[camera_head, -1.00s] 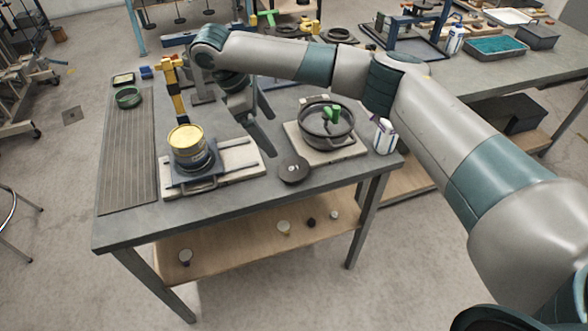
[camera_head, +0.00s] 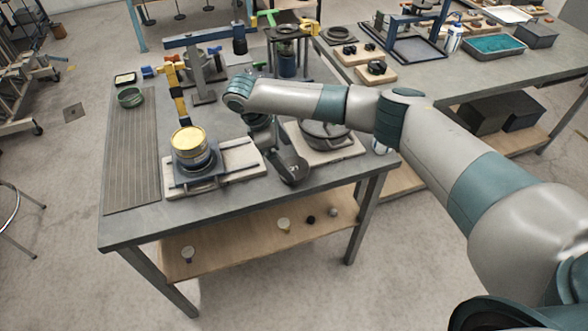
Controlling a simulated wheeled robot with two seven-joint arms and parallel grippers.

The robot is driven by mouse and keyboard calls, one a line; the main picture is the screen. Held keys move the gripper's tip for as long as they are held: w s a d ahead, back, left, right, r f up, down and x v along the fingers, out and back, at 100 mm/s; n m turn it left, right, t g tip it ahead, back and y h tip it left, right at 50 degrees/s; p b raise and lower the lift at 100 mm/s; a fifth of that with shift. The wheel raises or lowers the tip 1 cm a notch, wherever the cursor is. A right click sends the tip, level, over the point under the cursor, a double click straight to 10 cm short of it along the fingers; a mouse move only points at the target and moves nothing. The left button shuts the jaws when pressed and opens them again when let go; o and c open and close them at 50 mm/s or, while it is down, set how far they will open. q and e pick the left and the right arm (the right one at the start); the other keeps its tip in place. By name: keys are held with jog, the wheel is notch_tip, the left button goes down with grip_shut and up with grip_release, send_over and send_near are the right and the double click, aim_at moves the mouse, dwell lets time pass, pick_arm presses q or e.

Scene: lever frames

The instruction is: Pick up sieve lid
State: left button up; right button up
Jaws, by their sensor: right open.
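A dark, flat round disc, which looks like the sieve lid (camera_head: 294,179), lies near the front edge of the table, right of the pale board. My right gripper (camera_head: 281,163) is open and reaches down over the disc, covering part of it. I cannot tell whether the fingers touch it. A brass-yellow round sieve (camera_head: 188,146) stands upright on a dark base on the pale board to the left. My left gripper is not in view.
A ribbed grey mat (camera_head: 132,160) covers the table's left side and is mostly clear.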

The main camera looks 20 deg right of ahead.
aim_at(293, 168)
jog(key=shift+d+f+p, duration=0.15)
jog(key=shift+f+p, duration=0.5)
jog(key=shift+p, duration=0.05)
jog(key=p+x, duration=0.1)
jog(key=x, duration=0.2)
jog(key=shift+f, duration=0.5)
jog(key=c, duration=1.3)
jog(key=shift+o, duration=0.2)
jog(key=shift+w+r, duration=0.1)
jog(key=shift+r, duration=0.05)
